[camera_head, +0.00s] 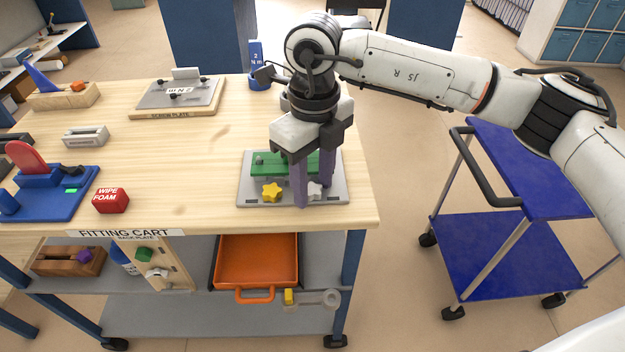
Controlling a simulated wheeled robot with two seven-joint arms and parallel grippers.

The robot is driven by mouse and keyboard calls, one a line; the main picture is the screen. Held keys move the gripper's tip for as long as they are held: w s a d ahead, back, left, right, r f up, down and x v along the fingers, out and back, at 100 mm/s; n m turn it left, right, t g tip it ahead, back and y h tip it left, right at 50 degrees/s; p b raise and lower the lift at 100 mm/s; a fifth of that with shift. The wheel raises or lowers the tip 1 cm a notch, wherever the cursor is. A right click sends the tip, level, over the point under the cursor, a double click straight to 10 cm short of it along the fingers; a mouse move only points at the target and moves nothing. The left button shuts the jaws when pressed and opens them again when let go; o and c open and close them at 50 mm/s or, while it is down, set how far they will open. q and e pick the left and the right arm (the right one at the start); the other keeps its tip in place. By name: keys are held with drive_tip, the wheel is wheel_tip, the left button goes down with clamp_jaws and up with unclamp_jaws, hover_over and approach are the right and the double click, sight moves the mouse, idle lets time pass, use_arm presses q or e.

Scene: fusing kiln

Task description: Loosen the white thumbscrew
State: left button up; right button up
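The white thumbscrew (315,190) is a small star-shaped knob on the front right of a grey plate (249,196) near the table's right end. My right gripper (313,193) points down over it. Its two purple fingers stand apart, one in front of the knob on the left, one behind it on the right. They partly hide the knob. I cannot tell whether they touch it. A yellow star-shaped thumbscrew (271,192) sits to the left on the same plate, in front of a green block (268,165). My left gripper is not in view.
The wooden tabletop (190,160) is clear left of the plate. A blue cart (500,260) stands right of the table. An orange tray (257,262) is on the shelf below.

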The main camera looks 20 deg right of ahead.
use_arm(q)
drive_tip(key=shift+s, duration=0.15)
use_arm(e)
drive_tip(key=shift+w+d+r, duration=0.1)
drive_tip(key=shift+w+d, duration=0.05)
drive_tip(key=shift+d, duration=0.1)
